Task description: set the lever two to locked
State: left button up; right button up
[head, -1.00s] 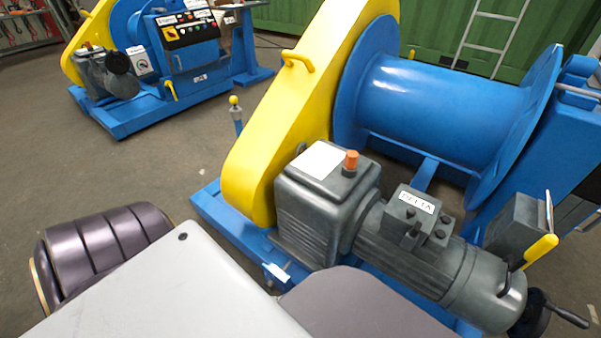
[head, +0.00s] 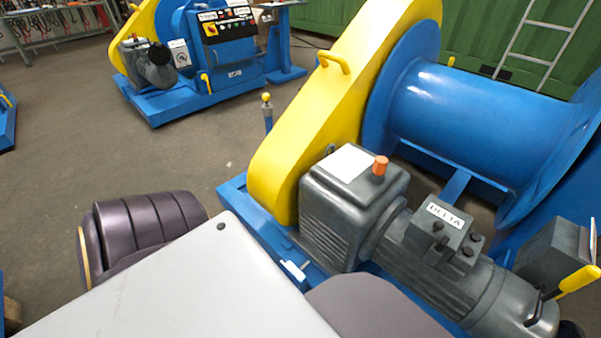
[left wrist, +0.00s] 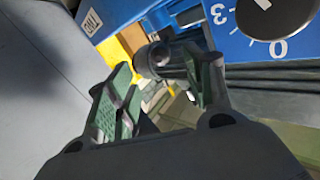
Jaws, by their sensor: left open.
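No label reading lever two shows, so I cannot tell which lever it is. In the head view a lever with a yellow grip (head: 578,280) stands at the right edge, beside the dark motor. A small yellow handle (head: 205,82) hangs on the far blue machine. My left gripper (left wrist: 165,92) shows only in the left wrist view, its green-padded fingers apart. A dark rounded part (left wrist: 153,60) shows between or behind them; I see no grip on it. My right gripper is not in view.
The yellow chain guard (head: 330,95), blue drum (head: 470,105) and grey gearbox (head: 340,205) with DELTA-labelled motor (head: 445,260) fill the right. A blue panel (left wrist: 240,45) with a numbered dial (left wrist: 275,15) is near my left gripper. Floor (head: 70,150) is clear at left.

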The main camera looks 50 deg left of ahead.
pick_arm(q)
jog(key=shift+v, duration=1.55)
